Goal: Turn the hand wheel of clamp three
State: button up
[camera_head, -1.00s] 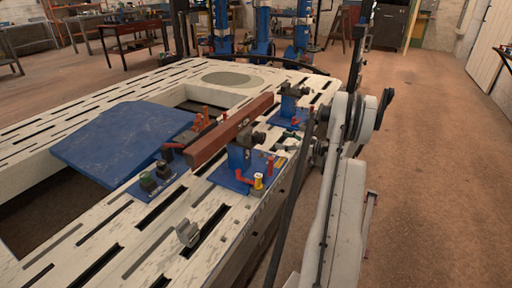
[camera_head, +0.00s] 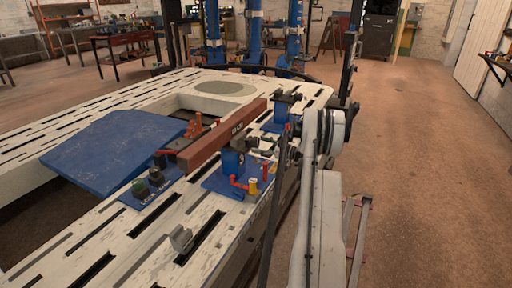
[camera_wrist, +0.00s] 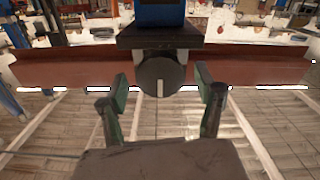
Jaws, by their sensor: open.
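The hand wheel (camera_wrist: 160,77) is a dark round knob with a white mark at its lower edge, under a dark block in the wrist view. My gripper (camera_wrist: 162,92) is open, with one green-padded finger to each side of the wheel. Gaps show between the pads and the wheel; how deep the fingers reach is unclear. In the head view a blue clamp (camera_head: 233,163) stands on a blue plate beside the red-brown beam (camera_head: 225,135), with a dark wheel (camera_head: 252,142) on its right. A number on the clamp is too small to read surely.
A second blue clamp (camera_head: 281,112) stands farther along the beam. Red and yellow fittings (camera_head: 253,186) stick up from the near plate. A button box (camera_head: 150,182), a grey bracket (camera_head: 181,239) and a tilted blue panel (camera_head: 110,150) are on the slotted white frame (camera_head: 205,210). The floor at right is open.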

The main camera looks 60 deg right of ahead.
jog(key=shift+w+a, duration=0.15)
jog(key=shift+w, duration=1)
jog(key=shift+c, duration=0.5)
jog(key=c, duration=1.1)
